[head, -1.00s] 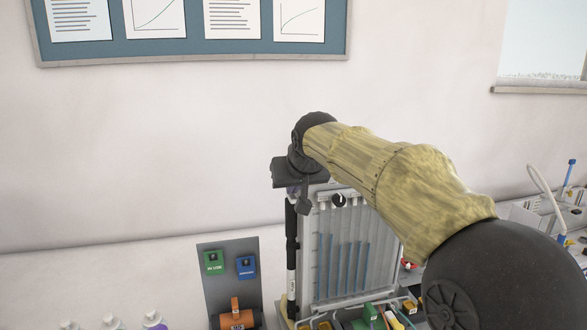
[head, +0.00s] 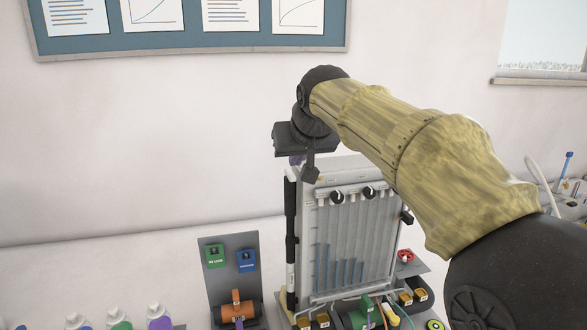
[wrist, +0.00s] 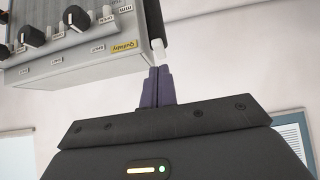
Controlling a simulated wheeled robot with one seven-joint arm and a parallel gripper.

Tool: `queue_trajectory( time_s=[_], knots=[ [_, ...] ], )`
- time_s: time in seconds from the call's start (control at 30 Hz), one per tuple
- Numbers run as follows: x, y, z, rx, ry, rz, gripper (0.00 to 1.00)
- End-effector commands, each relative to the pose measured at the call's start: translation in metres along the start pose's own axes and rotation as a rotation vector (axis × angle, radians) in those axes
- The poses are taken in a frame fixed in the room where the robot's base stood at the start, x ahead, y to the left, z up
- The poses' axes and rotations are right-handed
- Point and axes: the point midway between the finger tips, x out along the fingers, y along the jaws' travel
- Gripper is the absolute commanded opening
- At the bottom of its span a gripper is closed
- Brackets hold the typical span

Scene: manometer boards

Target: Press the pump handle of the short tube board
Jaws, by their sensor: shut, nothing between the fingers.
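A grey tube board (head: 378,205) stands below my arm in the head view, with blue liquid in several tubes and dark knobs near its top. A black upright pump (head: 291,215) runs along its left side. In the wrist view the pump (wrist: 154,20) ends in a white tip (wrist: 158,49). My gripper (wrist: 159,71) is shut and empty, its purple fingertips right by that white tip; I cannot tell whether they touch. In the head view the purple fingers (head: 296,160) show just above the pump's top. The wrist view shows a yellow name label (wrist: 123,46) on the board.
A dark panel (head: 230,270) with green and blue tags and an orange part stands left of the board. A red-knobbed part (head: 406,257) stands at the right. Several capped bottles (head: 160,318) are at the lower left.

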Motion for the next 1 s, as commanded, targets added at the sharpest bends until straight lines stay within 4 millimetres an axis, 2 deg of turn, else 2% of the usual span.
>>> queue_trajectory(
  time_s=[0.1,0.3,1.0],
  knots=[
    [-0.024,0.0,0.0,0.001,0.005,0.001,0.0],
    [-0.048,0.0,-0.001,0.0,0.003,0.0,0.0],
    [-0.051,0.0,-0.001,0.0,0.002,0.0,0.0]
  ],
)
